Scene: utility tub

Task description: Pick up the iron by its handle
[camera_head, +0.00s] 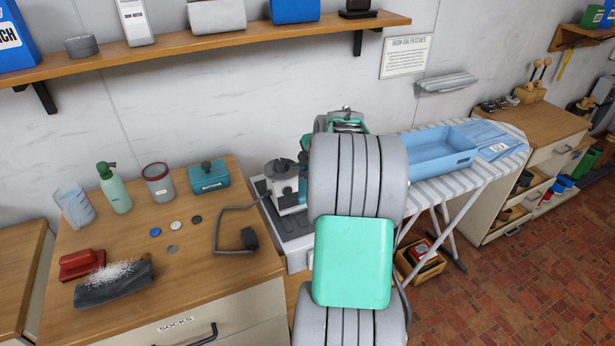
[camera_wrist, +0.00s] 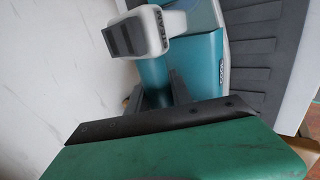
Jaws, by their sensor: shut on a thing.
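The iron (camera_wrist: 203,58) is teal with a grey-white part carrying a dark ribbed pad; it fills the upper middle of the wrist view. My gripper (camera_wrist: 160,90) reaches it from below in that view. Its two dark fingers are shut on either side of a narrow teal section, which looks like the handle. The fingertips are partly hidden. In the head view my arm covers the gripper and most of the iron; only a sliver of teal shows beside the arm. I cannot tell whether the iron is clear of its support.
A grey ribbed rest (camera_head: 282,222) and a white device with a dark round cap (camera_head: 283,182) are left of my arm. A cord with a plug (camera_head: 249,238) lies on the wooden counter (camera_head: 205,285). A blue tray (camera_head: 432,154) sits on the striped ironing board (camera_head: 420,190) at right.

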